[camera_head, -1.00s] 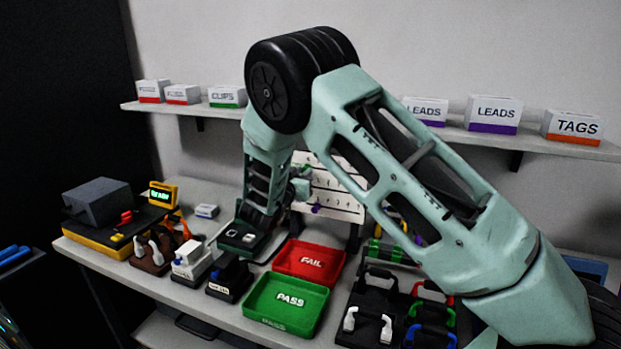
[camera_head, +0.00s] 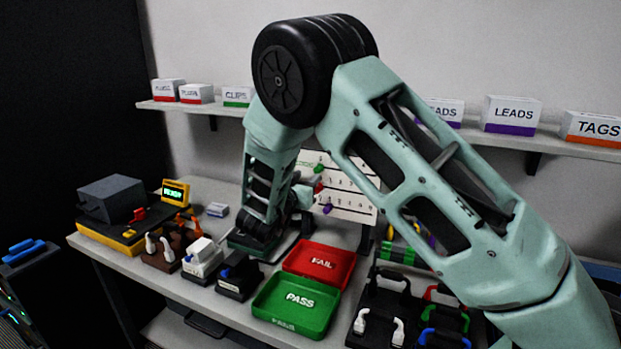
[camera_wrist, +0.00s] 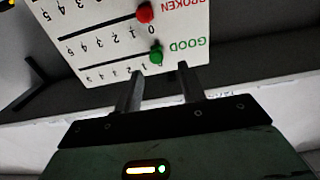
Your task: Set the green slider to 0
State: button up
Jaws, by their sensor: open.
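The white slider board (camera_head: 350,193) stands at the back of the table. In the wrist view the board (camera_wrist: 105,12) appears upside down. Its green slider knob (camera_wrist: 156,53) is on the row marked GOOD, at the 0 end of the scale, close to the 0; its exact mark is hard to read. The head view also shows the green knob (camera_head: 320,167). My gripper (camera_wrist: 160,70) is open and empty. Its fingertips point at the board on either side of the green knob's line, with the knob just beyond them. Contact cannot be told.
A red knob (camera_wrist: 145,12) on the BROKEN row sits close by the green one. A purple knob (camera_head: 327,209) is lower on the board. Red FAIL tray (camera_head: 320,263), green PASS tray (camera_head: 297,301) and connector fixtures (camera_head: 203,258) fill the table in front. A shelf with boxes runs above.

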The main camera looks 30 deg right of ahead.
jog(key=b+v, duration=0.2)
jog(key=v, duration=1.1)
jog(key=shift+b, duration=0.35)
